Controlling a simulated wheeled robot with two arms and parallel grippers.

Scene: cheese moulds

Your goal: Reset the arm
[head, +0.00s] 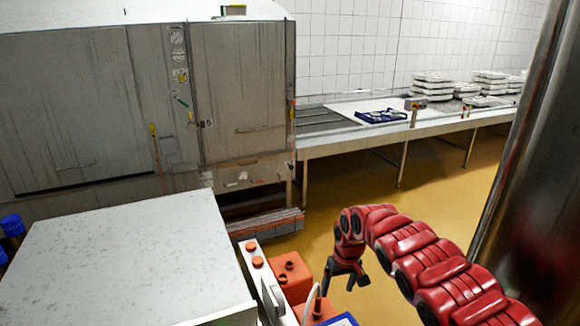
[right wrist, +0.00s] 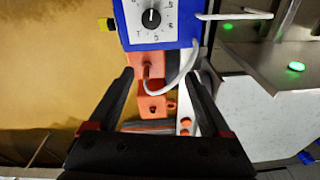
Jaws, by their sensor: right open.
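My red right arm comes in from the lower right of the head view and bends down to my right gripper (head: 344,288). The gripper points downward beside the orange blocks (head: 292,276) and the front right edge of the grey worktop. In the right wrist view the two black fingers of the gripper (right wrist: 160,74) are spread apart with nothing held between them. Beyond them are the orange blocks (right wrist: 150,103) and a blue box with a black dial (right wrist: 152,18). My left gripper and left arm are not in view.
A grey metal worktop (head: 120,262) fills the lower left. A large steel machine (head: 80,110) stands behind it. A long table (head: 440,122) with stacked white moulds (head: 432,86) runs along the tiled wall. A steel column (head: 540,170) rises at right. Yellow floor (head: 400,200) is clear between.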

